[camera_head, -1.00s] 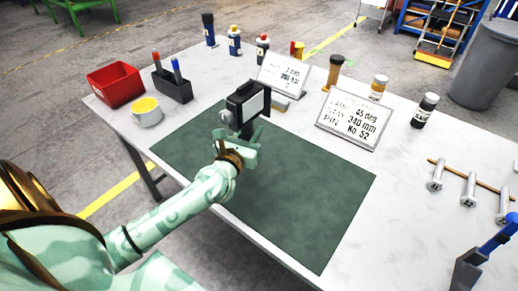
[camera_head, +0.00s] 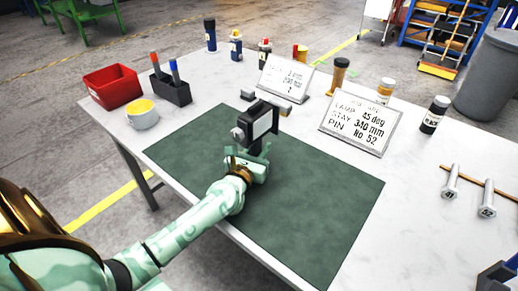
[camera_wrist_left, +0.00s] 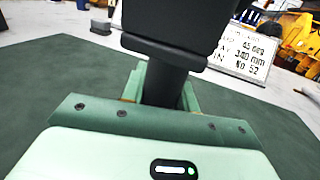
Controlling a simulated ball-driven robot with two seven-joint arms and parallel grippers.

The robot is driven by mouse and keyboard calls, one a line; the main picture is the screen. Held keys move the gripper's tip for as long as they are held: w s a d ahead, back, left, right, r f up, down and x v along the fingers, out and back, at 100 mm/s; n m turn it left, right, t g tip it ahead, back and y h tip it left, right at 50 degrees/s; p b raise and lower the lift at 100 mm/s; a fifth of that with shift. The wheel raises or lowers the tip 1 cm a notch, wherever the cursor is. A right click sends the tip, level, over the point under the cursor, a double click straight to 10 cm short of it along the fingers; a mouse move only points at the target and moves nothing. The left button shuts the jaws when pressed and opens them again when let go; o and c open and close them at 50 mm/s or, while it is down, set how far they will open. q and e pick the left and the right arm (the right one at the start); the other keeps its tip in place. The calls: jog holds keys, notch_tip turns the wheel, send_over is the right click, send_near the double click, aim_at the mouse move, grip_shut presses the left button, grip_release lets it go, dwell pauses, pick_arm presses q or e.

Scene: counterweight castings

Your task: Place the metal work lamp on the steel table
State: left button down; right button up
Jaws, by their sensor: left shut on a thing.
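The metal work lamp (camera_head: 262,120) has a dark boxy head with a pale panel and a dark post. My left gripper (camera_head: 254,158) is shut on its post, and the lamp is upright above the green mat on the steel table (camera_head: 225,78). In the left wrist view the lamp's post (camera_wrist_left: 165,86) stands between the fingers, with its dark head above. The gripper hides the lamp's lower end, so I cannot tell whether it touches the mat. My right gripper is not in view.
The green mat (camera_head: 310,195) is otherwise clear. Two lettered cards (camera_head: 360,128) (camera_head: 285,78) stand behind it. Bottles line the back; metal pins (camera_head: 451,182) lie at the right.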

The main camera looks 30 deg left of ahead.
pick_arm(q)
jog(key=c, duration=1.1)
grip_release()
jog(key=shift+f, duration=0.1)
jog(key=shift+s+r, duration=0.15)
jog(key=shift+r, duration=0.05)
jog(key=s, duration=0.4)
jog(key=s+d, duration=0.1)
jog(key=s, duration=0.2)
jog(key=s+d, duration=0.1)
jog(key=s, duration=0.3)
jog(key=shift+s+d, duration=0.1)
jog(key=shift+s, duration=0.2)
